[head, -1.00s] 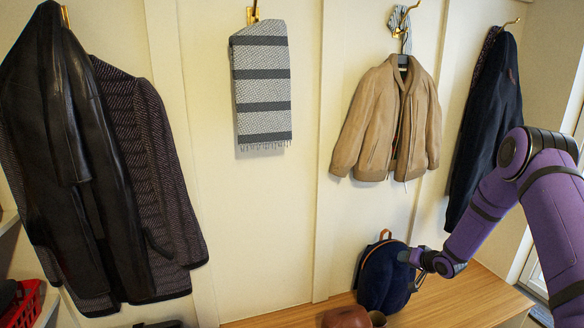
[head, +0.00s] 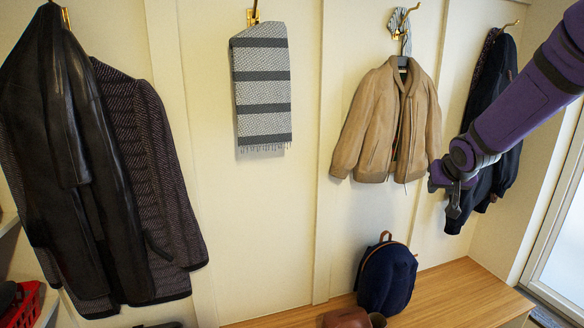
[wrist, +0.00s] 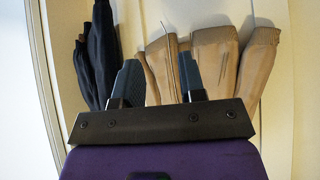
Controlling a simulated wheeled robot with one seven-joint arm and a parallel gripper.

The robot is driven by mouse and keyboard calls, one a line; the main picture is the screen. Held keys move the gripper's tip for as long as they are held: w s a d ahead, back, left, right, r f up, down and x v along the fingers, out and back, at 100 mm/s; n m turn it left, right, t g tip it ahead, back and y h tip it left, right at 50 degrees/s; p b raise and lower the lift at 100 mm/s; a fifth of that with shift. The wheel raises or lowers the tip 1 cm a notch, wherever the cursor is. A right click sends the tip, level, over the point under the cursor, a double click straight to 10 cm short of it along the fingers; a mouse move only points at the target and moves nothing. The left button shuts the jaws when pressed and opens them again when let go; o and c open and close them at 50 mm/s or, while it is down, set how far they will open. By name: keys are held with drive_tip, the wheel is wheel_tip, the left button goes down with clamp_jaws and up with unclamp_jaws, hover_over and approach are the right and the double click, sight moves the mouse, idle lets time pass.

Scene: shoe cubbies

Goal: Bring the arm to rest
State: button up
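My gripper (head: 453,209) hangs at the end of my purple arm on the right of the head view, pointing down. In the picture it overlaps the gap between the tan jacket (head: 388,120) and the dark navy coat (head: 494,130). In the wrist view my gripper (wrist: 160,76) has its two dark fingers apart with nothing held between them. The tan jacket (wrist: 220,62) and the dark coat (wrist: 99,60) show beyond the fingers. How far they are from the fingers I cannot tell.
A navy backpack (head: 387,279) stands on the wooden bench (head: 455,291), beside a brown item (head: 345,318). A striped scarf (head: 262,88) and a black leather coat (head: 65,150) hang further left. A red basket (head: 22,303) is at lower left. The wall between is bare.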

drive_tip(key=s+a+r+g, duration=0.1)
drive_tip(key=s+a+r, duration=0.1)
drive_tip(key=s, duration=1)
drive_tip(key=s+a+r+n+g+y, duration=0.1)
drive_tip(key=s+a+r, duration=0.2)
drive_tip(key=s, duration=0.9)
drive_tip(key=s+a+r+g, duration=0.1)
drive_tip(key=s+a+r, duration=0.2)
drive_tip(key=s, duration=0.9)
wheel_tip(320, 180, up, 2)
drive_tip(key=shift+s+r+n, duration=0.15)
drive_tip(key=shift+s+n, duration=0.25)
